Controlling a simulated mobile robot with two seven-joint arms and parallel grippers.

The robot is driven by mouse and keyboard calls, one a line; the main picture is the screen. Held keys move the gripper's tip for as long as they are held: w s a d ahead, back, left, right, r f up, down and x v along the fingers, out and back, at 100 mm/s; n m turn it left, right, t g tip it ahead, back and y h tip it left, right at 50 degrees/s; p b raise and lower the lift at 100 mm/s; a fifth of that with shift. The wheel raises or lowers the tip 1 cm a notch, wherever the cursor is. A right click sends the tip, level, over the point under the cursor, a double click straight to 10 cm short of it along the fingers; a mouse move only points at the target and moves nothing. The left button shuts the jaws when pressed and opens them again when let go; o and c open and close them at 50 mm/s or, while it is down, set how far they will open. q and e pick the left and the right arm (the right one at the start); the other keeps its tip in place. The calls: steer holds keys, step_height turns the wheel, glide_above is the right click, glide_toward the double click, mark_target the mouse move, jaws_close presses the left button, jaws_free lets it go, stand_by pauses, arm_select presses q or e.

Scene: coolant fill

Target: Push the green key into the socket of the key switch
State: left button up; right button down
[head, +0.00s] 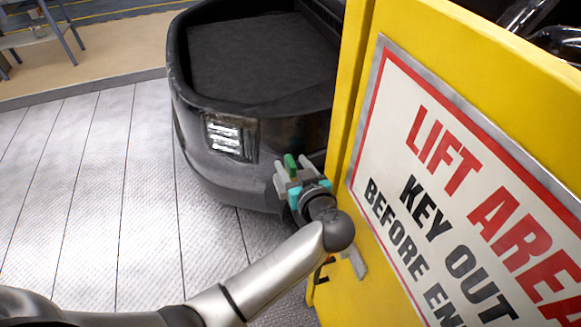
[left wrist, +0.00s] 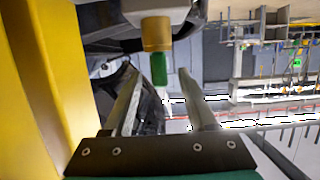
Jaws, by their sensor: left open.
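The green key (head: 290,163) shows in the head view at the tips of my left gripper (head: 293,169), beside the yellow panel's left edge. In the left wrist view the green key (left wrist: 159,68) stands between the two fingertips, with visible gaps on both sides. My left gripper (left wrist: 159,78) is open around it and not closed on it. A brass-coloured cylinder (left wrist: 157,34) meets the key's upper end in that view. I cannot tell whether it is the key switch's socket, nor how deep the key sits. My right gripper is not in view.
A yellow panel (head: 352,90) with a lift-area sign (head: 465,190) stands close at the right of my left arm. A black vehicle body (head: 225,175) with a lamp (head: 228,135) lies behind the gripper. The grey plank floor (head: 85,190) at left is clear.

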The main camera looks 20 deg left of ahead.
mark_target(287, 156)
arm_select(q)
steer(key=x, duration=0.4)
steer(key=shift+w+a+f+b, duration=0.2)
steer(key=shift+w+a+b, duration=0.05)
steer(key=shift+w+b, duration=0.05)
steer(key=shift+c, duration=0.4)
jaws_close()
